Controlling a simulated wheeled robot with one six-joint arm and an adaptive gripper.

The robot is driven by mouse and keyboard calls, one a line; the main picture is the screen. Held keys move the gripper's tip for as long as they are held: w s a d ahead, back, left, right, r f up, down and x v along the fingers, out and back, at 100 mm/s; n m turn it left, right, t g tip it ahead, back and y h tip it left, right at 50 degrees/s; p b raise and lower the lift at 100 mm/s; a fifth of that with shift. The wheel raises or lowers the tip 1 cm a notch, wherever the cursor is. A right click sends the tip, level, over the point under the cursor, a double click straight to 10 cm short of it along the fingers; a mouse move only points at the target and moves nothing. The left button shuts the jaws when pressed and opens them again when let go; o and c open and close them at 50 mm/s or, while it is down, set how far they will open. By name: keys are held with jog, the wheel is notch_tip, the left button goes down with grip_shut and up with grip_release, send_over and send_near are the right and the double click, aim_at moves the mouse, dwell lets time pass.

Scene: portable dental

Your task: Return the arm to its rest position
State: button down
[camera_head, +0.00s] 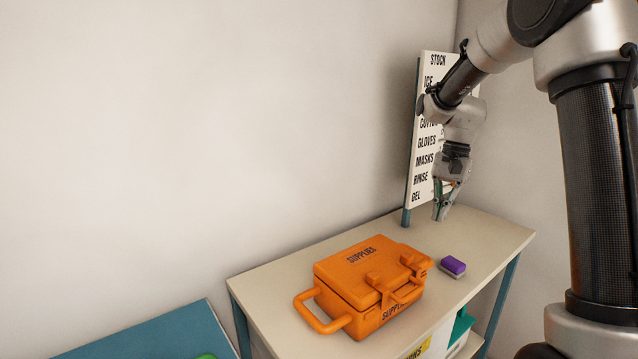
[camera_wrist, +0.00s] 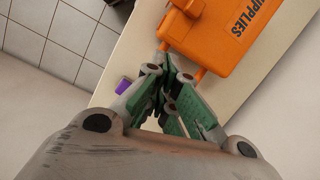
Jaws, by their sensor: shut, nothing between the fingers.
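My gripper (camera_head: 443,203) hangs above the right part of the cream tabletop (camera_head: 497,232), pointing down, in front of the stock board (camera_head: 426,150). Its green-padded fingers also show in the wrist view (camera_wrist: 168,95), shut with nothing between them. My arm comes in from the upper right, bent at the elbow. The orange supplies case (camera_head: 345,272) stands closed on the table, left of the gripper and apart from it. It also shows in the wrist view (camera_wrist: 220,35). A purple-topped eraser-like block (camera_head: 453,266) lies right of the case, below my gripper; the fingers partly hide it in the wrist view.
The white stock board stands on a blue-grey post at the table's back edge, close behind my forearm. A blue surface (camera_head: 150,339) with a green item (camera_head: 206,356) is at lower left. A teal item (camera_head: 461,326) sits under the tabletop. The space above the case is clear.

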jog(key=s+d+r+n+t+h, duration=0.1)
jog(key=s+r+n+t, duration=0.2)
jog(key=s, duration=1)
jog(key=s+d+r+n+t+h, duration=0.1)
jog(key=s+r+n, duration=0.4)
jog(key=s, duration=0.9)
jog(key=shift+s+d+r+t, duration=0.25)
jog(key=shift+d+t, duration=0.3)
jog(key=shift+t, duration=0.45)
jog(key=c, duration=2.2)
grip_release()
